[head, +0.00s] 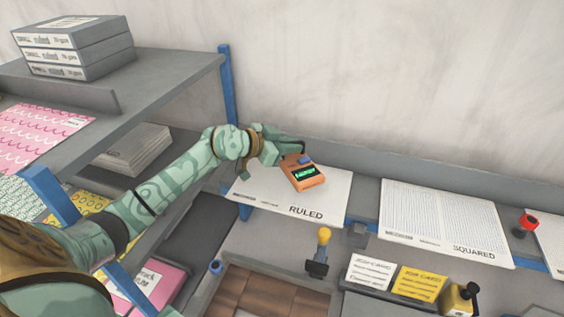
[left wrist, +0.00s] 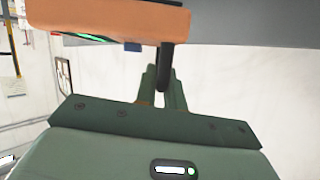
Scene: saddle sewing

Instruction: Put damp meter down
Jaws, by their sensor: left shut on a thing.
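The damp meter (head: 303,172) is a small orange box with a lit green display and a blue part on top. In the head view it is over the white RULED sheet (head: 262,196); I cannot tell whether it touches the sheet. My left gripper (head: 294,150) is at its far end, shut on it. In the left wrist view the orange meter (left wrist: 110,20) fills the top, and its dark handle or loop (left wrist: 166,70) runs down between the fingers of my left gripper (left wrist: 163,85). My right gripper is not in view.
A SQUARED sheet (head: 440,222) lies to the right, with a red-topped item (head: 524,225) beyond it. In front are a yellow-knobbed tool (head: 320,250), white and yellow cards (head: 420,282) and a yellow bottle (head: 460,298). Grey shelves with a blue post (head: 227,85) stand at left.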

